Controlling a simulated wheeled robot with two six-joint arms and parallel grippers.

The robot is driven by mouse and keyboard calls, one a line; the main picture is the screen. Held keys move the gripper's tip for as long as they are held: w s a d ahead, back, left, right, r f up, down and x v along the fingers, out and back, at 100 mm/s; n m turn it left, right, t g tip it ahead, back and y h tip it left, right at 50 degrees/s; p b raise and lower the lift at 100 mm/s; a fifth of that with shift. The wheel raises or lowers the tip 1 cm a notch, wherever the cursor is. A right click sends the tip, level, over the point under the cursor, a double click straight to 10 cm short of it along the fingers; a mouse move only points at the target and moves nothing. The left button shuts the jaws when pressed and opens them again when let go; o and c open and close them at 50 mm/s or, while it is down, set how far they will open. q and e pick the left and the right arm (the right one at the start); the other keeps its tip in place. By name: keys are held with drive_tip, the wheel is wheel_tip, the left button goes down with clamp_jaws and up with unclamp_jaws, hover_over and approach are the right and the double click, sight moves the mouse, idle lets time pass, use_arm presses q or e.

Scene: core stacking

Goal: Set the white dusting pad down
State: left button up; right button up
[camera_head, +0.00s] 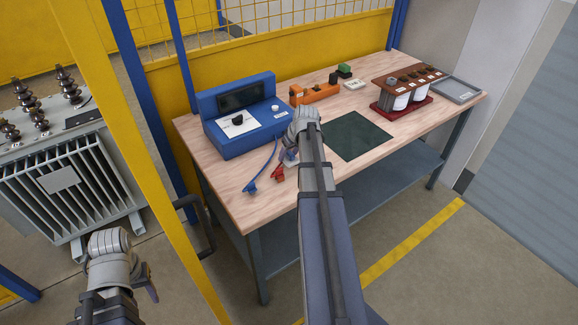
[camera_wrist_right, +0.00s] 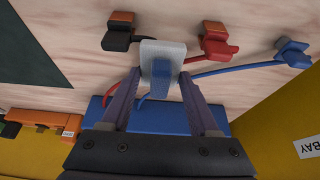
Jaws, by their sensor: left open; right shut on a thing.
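The white dusting pad (camera_wrist_right: 150,48), a small pale block with a blue part, is between the fingertips of my right gripper (camera_wrist_right: 158,80) in the right wrist view. The gripper is shut on it, over the wooden workbench (camera_head: 236,190). I cannot tell if the pad touches the bench top. In the head view my right wrist mostly hides the pad, beside the blue tester. My left gripper (camera_head: 148,283) is open and empty at the lower left, away from the bench.
A red clip (camera_wrist_right: 218,42), a blue clip (camera_wrist_right: 291,53) and an orange-and-black clip (camera_wrist_right: 118,30) lie near the pad, with cables. The blue tester (camera_head: 240,115) stands at left. A dark green mat (camera_head: 358,137) lies bare to the right. A red-based rack (camera_head: 402,108) stands further right.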

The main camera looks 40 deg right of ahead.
sight(289, 161)
drive_tip(key=shift+f+b, duration=1.8)
drive_tip(key=shift+b, duration=0.05)
drive_tip(key=shift+f, duration=0.1)
drive_tip(key=shift+f, duration=0.15)
drive_tip(key=o, duration=1.2)
drive_tip(key=shift+p+v, duration=0.65)
drive_tip(key=shift+v, duration=0.25)
drive_tip(key=p+v, duration=0.9)
drive_tip(key=v, duration=0.1)
drive_tip(key=shift+r+p, duration=0.4)
